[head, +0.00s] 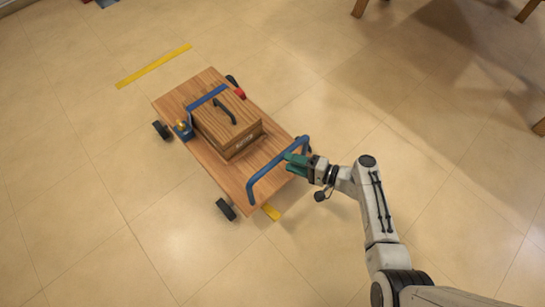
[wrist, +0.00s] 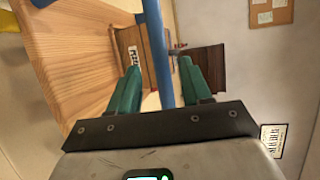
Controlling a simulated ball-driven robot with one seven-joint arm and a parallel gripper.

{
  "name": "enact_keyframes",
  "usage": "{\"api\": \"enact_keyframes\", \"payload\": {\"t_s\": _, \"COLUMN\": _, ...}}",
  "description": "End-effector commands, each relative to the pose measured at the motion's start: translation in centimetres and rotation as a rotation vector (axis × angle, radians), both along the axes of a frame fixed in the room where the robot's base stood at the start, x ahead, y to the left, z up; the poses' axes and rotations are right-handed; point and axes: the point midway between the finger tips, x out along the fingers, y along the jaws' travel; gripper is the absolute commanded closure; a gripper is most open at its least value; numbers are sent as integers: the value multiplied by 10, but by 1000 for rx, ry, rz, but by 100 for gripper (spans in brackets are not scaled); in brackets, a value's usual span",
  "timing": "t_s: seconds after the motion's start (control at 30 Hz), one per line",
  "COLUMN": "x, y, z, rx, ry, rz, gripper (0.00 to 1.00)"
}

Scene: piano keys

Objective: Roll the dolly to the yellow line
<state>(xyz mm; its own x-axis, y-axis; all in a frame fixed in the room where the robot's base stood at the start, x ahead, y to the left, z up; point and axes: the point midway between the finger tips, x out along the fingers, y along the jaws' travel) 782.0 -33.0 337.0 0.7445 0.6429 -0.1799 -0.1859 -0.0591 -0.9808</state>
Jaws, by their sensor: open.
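The dolly (head: 212,172) is a wooden platform on black wheels, with a blue handle (head: 273,168) at its near end. The yellow line (head: 153,66) is a strip on the floor at upper left, apart from the dolly's far end. My gripper (head: 294,160) has green fingers and is at the right part of the handle. In the wrist view the blue handle bar (wrist: 158,50) runs between the two open fingers (wrist: 160,67), with gaps visible beside it. Whether a finger touches the bar cannot be told.
A wooden box (head: 226,128) with a dark grip and a blue strap rides on the dolly. A yellow pedal (head: 271,212) sticks out at the near end. The tiled floor between dolly and line is clear. Wooden furniture legs (head: 359,8) stand at upper right.

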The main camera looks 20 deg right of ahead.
Motion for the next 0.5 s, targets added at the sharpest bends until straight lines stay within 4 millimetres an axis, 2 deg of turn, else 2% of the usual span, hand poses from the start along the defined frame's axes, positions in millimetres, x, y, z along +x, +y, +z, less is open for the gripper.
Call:
{"api": "enact_keyframes", "payload": {"t_s": 0.23, "x": 34, "y": 30, "z": -10, "rx": 0, "ry": -1, "rz": 3, "gripper": 52}}
{"api": "enact_keyframes", "payload": {"t_s": 0.5, "x": 52, "y": 46, "z": -13, "rx": -1, "ry": -1, "rz": 2, "gripper": 52}}
